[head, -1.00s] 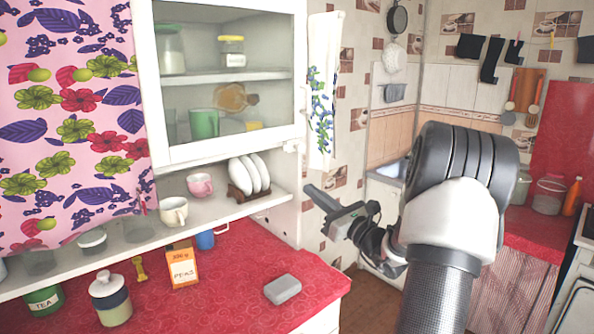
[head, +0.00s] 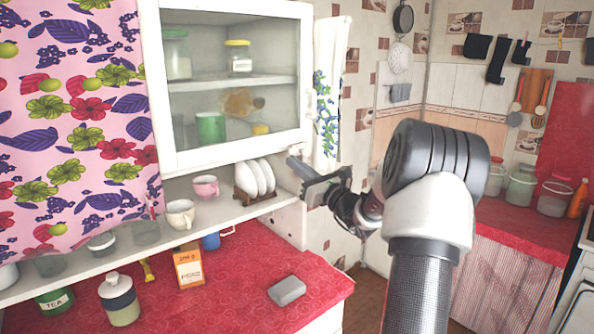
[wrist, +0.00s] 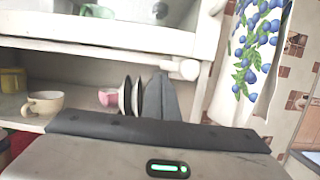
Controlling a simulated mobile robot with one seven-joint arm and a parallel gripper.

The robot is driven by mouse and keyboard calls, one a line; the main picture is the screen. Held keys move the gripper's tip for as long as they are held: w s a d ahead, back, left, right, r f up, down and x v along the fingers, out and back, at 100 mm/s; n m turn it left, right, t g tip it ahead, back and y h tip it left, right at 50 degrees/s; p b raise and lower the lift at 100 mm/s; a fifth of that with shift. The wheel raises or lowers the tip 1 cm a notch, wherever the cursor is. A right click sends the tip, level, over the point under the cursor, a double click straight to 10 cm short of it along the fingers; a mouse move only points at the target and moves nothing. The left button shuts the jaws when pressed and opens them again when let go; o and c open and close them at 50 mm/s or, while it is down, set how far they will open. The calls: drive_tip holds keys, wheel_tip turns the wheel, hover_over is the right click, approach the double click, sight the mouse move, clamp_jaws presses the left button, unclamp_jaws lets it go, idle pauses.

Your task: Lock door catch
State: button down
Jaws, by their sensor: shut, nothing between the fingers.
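The white door catch (head: 296,150) is at the lower right corner of the glass-fronted cabinet door (head: 238,160). In the wrist view the catch (wrist: 182,68) is a short, roughly level white bar with a round end, on the frame just under the door's bottom edge. My gripper (head: 296,166) is shut and empty, just below and in front of the catch. In the wrist view its dark grey fingertips (wrist: 162,82) point up just under the left part of the catch. I cannot tell whether they touch it. The door looks closed.
White plates (head: 254,177) stand in a rack on the open shelf, left of my gripper, with a pink cup (head: 205,187) and a cream cup (head: 180,214). A patterned towel (head: 328,100) hangs right of the cabinet. A grey block (head: 287,290) lies on the red counter below.

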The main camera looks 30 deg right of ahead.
drive_tip(key=shift+a+r+m+h+p, duration=0.1)
drive_tip(key=shift+r+m+h+p, duration=0.2)
drive_tip(key=shift+m+p, duration=0.4)
drive_tip(key=shift+a+r+m+h+p, duration=0.2)
drive_tip(key=shift+r+m, duration=0.25)
drive_tip(key=shift+m, duration=0.2)
drive_tip(key=shift+a+r+m+h+p, duration=0.2)
drive_tip(key=shift+r+m, duration=0.25)
drive_tip(key=shift+m, duration=0.2)
drive_tip(key=shift+r, duration=0.6)
